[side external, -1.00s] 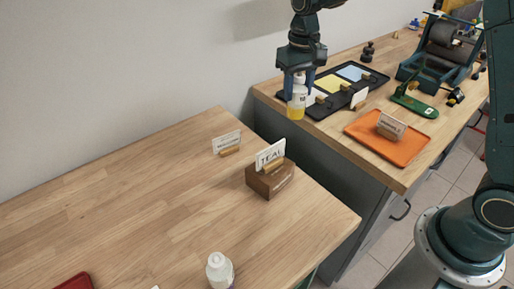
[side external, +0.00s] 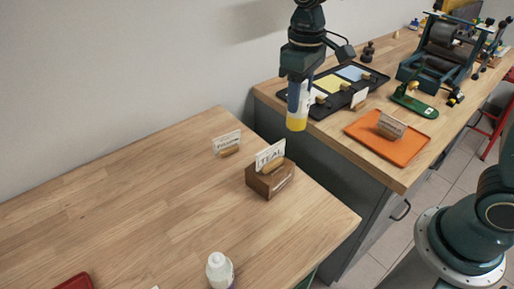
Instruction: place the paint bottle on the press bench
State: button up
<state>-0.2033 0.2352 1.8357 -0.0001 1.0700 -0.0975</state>
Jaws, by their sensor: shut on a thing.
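The paint bottle (side external: 297,121), with yellow paint in its lower part, hangs upright in my gripper (side external: 300,97). My gripper points down and is shut around the bottle's upper part, hiding its top. In this view the bottle shows in front of the gap between the two benches and the corner of a black tray; its height above them is hard to judge. A second bottle with a white cap (side external: 219,268) stands at the front of the near wooden bench (side external: 120,190). The far bench (side external: 335,138) carries a dark roller press (side external: 440,55).
On the near bench are a wooden block (side external: 271,181) with a TEAL card and a smaller card (side external: 228,143). The far bench holds the black tray (side external: 325,103) with coloured sheets, an orange tray (side external: 390,145) and a green tool (side external: 414,103).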

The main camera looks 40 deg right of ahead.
jog(key=s+a+r+n, duration=0.2)
jog(key=s+a+n, duration=0.1)
jog(key=s+n, duration=0.2)
jog(key=s+a+r+n, duration=0.2)
jog(key=s+n, duration=0.4)
jog(key=s, duration=0.4)
jog(key=shift+a, duration=0.75)
notch_tip(320, 180, down, 15)
jog(key=shift+f, duration=0.1)
jog(key=shift+f, duration=2.15)
jog(key=shift+f, duration=0.2)
jog(key=o, duration=1)
